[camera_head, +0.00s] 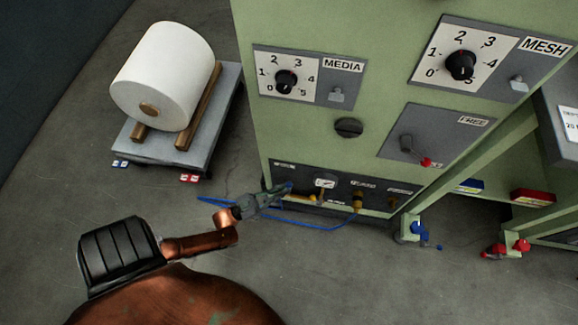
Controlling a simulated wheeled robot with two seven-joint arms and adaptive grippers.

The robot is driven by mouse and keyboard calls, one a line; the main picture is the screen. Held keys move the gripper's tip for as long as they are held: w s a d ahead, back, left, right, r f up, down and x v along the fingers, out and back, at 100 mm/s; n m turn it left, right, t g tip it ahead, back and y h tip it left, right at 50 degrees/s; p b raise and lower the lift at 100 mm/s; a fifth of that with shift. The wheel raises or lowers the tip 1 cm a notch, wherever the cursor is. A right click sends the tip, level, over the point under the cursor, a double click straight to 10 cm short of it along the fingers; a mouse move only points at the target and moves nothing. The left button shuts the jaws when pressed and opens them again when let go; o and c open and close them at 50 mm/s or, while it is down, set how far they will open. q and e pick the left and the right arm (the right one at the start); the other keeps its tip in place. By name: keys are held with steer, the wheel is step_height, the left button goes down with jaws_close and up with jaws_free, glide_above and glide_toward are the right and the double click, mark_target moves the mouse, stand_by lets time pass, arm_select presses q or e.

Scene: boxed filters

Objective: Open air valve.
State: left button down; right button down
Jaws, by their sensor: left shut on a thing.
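The green machine (300,130) has a dark lower panel with a small gauge (326,182) and brass fittings. The air valve (304,198) shows as a brass fitting at the left of this panel, with a bit of blue at its left end. My left gripper (281,190) reaches in from the left and is shut at that blue part, which looks like the valve's handle. The fingers hide most of the handle, so its angle cannot be told. My right gripper is not in view.
A blue hose (300,228) loops below my left gripper to a brass fitting (358,201). Dials and a black knob (348,127) are above. A white roll (163,75) lies on a grey pallet (225,95) at left. Blue and red valves stand at right.

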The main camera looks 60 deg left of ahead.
arm_select(q)
steer(key=shift+w+a+r+t, duration=0.2)
steer(key=shift+a+r+t, duration=0.1)
steer(key=shift+r, duration=0.35)
steer(key=c, duration=2.1)
jaws_free()
steer(key=shift+d, duration=0.1)
steer(key=shift+s+f, duration=0.1)
steer(key=v, duration=1.2)
